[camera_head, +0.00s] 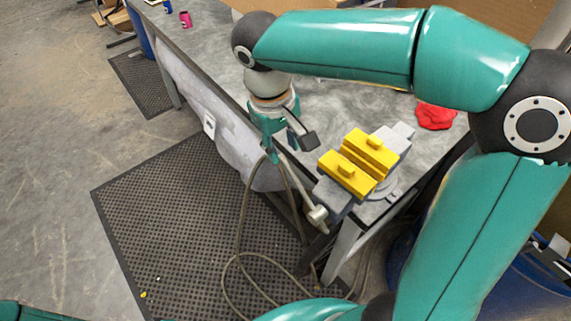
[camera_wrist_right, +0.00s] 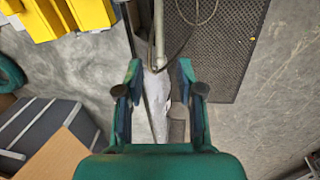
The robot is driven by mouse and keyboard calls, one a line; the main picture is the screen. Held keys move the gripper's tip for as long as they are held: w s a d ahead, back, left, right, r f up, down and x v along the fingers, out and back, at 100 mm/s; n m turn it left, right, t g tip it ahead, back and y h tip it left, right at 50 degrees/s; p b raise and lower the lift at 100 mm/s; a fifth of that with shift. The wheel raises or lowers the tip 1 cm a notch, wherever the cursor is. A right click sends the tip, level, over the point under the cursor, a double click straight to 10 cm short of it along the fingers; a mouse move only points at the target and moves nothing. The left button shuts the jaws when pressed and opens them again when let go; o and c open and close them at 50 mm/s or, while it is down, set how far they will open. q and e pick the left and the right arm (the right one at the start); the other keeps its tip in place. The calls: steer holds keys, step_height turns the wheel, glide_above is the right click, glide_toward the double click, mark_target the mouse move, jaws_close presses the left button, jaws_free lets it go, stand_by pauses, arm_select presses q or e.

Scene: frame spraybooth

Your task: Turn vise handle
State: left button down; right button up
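The vise with yellow jaws (camera_head: 362,163) sits at the table's near corner in the head view. Its yellow part also shows at the top left of the right wrist view (camera_wrist_right: 55,16). The grey handle bar (camera_head: 303,189) slants from the vise's screw end up toward my right gripper (camera_head: 271,156), which points down beside the table edge. In the right wrist view, the bar (camera_wrist_right: 158,38) reaches between the fingertips of my right gripper (camera_wrist_right: 160,80). The fingers are apart, with visible gaps on both sides of the bar. My left gripper is not in view.
The grey table (camera_head: 335,99) carries a red cloth (camera_head: 435,115) at the right and a pink can (camera_head: 185,19) at its far end. A dark perforated mat (camera_head: 175,220) lies on the floor. A loose cable (camera_head: 237,262) hangs and curls over the mat.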

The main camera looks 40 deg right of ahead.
mark_target(287, 164)
steer(key=f, duration=0.5)
steer(key=d+f, duration=0.1)
steer(key=f, duration=0.1)
steer(key=shift+s+f, duration=0.1)
steer(key=shift+f, duration=0.1)
steer(key=shift+c, duration=0.3)
jaws_close()
